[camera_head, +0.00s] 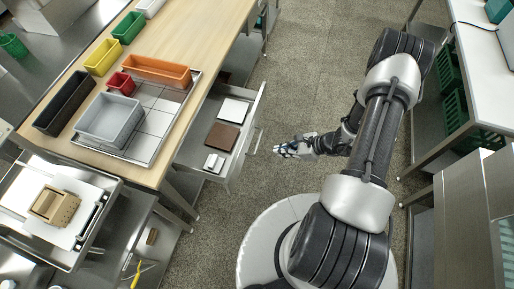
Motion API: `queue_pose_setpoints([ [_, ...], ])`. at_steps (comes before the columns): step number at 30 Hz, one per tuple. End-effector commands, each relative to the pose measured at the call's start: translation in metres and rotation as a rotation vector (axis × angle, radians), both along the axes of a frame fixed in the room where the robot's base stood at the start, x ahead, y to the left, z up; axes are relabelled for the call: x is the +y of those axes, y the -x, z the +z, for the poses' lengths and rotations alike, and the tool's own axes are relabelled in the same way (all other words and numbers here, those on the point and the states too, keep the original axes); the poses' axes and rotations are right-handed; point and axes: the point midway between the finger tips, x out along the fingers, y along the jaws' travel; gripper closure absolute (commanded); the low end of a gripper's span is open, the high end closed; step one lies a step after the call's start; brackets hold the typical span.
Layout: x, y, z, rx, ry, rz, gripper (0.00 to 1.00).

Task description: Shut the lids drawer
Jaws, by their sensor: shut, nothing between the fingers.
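The lids drawer (244,136) stands pulled out from under the wooden-topped table, on its aisle side. Flat pieces lie inside it: a white one (233,110), a brown one (222,137) and a small pale one (214,163). My gripper (278,151) is shut and empty. It is in the aisle just right of the drawer's outer front, pointing towards it. A small gap of floor seems to show between them; contact is hard to judge from this height.
The table (207,62) carries a tiled tray (163,127) with a grey bin (110,119), and several coloured bins. A steel cart (58,213) stands at lower left. A bench with green crates (454,120) is at right. The aisle floor (318,52) beyond my arm is clear.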

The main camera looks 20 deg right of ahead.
Motion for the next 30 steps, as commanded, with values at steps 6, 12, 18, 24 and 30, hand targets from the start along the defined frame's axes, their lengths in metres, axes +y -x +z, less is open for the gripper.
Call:
queue_pose_setpoints([
  [6, 0.016, -0.010, -0.020, 0.003, -0.002, 0.000, 1.00],
  [12, 0.042, -0.028, -0.050, 0.002, -0.002, 0.003, 1.00],
  [18, 0.067, -0.047, -0.071, -0.001, -0.001, 0.004, 1.00],
  [24, 0.086, -0.061, -0.069, 0.001, 0.000, 0.001, 1.00],
  [30, 0.092, -0.066, -0.068, 0.001, -0.001, 0.000, 1.00],
])
